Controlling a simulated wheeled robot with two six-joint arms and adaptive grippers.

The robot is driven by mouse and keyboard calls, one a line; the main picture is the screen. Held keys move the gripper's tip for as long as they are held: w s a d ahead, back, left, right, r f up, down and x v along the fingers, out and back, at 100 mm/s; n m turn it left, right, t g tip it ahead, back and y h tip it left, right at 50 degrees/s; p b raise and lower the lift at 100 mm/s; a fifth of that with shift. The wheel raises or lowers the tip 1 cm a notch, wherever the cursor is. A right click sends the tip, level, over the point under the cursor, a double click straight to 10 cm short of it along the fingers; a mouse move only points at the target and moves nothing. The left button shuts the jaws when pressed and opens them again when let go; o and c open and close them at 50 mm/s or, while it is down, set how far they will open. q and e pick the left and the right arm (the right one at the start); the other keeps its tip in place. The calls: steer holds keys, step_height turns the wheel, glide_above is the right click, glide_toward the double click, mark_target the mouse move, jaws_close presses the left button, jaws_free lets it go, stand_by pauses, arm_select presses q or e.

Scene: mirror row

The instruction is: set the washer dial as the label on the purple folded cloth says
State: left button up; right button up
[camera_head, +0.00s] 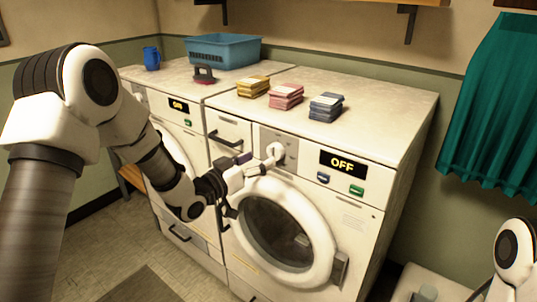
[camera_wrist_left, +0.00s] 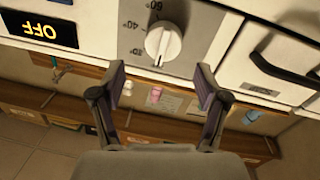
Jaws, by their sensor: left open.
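The near washer (camera_head: 376,205) has a white round dial (camera_head: 276,152) on a grey panel. The dial also shows upside down in the left wrist view (camera_wrist_left: 163,43), with 60, 40 and 30 marked around it; I cannot tell its setting surely. My left gripper (camera_head: 266,161) is open just in front of the dial; in its wrist view its fingertips (camera_wrist_left: 160,78) are apart with nothing between them. Folded cloths lie on top: yellow (camera_head: 253,87), pink (camera_head: 286,96) and blue-grey (camera_head: 326,107). None looks clearly purple, and label writing is too small to read.
The display (camera_head: 343,163) reads OFF, with blue and green buttons (camera_head: 357,190) below. Another washer (camera_head: 180,140) stands at left. A teal cloth (camera_head: 490,100) hangs right.

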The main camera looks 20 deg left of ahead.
mark_target(270, 154)
arm_select(q)
steer(key=x, duration=0.5)
steer(key=shift+w+a+f, duration=0.1)
steer(key=shift+f, duration=0.05)
steer(key=shift+a+f, duration=0.1)
steer(key=c, duration=1.2)
steer(key=shift+o, duration=0.2)
